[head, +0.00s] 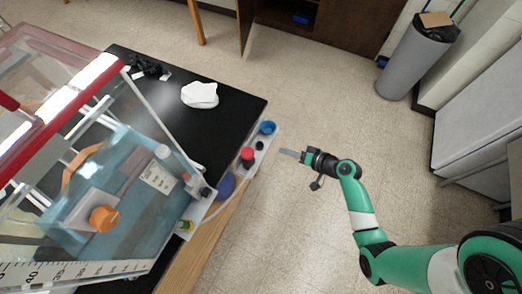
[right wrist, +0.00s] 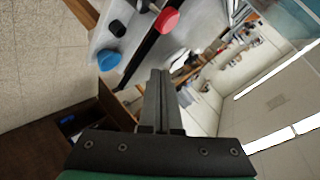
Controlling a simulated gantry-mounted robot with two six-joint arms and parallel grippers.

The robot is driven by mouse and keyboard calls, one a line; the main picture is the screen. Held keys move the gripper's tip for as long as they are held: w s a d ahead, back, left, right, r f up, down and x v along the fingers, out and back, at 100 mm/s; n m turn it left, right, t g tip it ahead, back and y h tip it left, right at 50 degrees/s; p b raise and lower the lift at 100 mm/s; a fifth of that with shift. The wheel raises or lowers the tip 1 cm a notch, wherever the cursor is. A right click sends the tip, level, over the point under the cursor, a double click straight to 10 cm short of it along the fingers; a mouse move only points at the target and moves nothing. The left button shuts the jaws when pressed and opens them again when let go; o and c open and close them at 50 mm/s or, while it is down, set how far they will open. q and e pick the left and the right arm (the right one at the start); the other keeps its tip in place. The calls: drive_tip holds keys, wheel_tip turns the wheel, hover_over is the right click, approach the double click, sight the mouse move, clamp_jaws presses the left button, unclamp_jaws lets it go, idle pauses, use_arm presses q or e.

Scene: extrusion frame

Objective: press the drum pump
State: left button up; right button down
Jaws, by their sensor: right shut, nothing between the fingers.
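My right gripper (head: 290,153) is shut and empty, in the air just right of the table edge. In the right wrist view its closed fingers (right wrist: 158,95) point toward a red round top (right wrist: 166,20) on a black stem. That red-topped piece (head: 248,157) stands on a white strip (head: 259,158) along the table edge, apart from the fingertips. A blue container with an orange cap (head: 103,218) sits behind clear panels at the left. I cannot tell for sure which part is the drum pump. My left gripper is not in view.
A blue cap (head: 268,127) and a black knob (head: 260,145) are beside the red top. The clear enclosure with a red-edged frame (head: 85,85) fills the left side. A white crumpled item (head: 200,95) lies on the black table top (head: 150,100). The floor around my right arm is clear.

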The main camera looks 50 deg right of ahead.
sight(248, 153)
drive_tip(key=s+a+f+b+x, duration=0.1)
drive_tip(key=a+b+x, duration=0.1)
drive_tip(key=b+x, duration=0.6)
drive_tip(key=shift+x, duration=2.65)
drive_tip(key=shift+a+f, duration=0.1)
drive_tip(key=shift+a, duration=0.05)
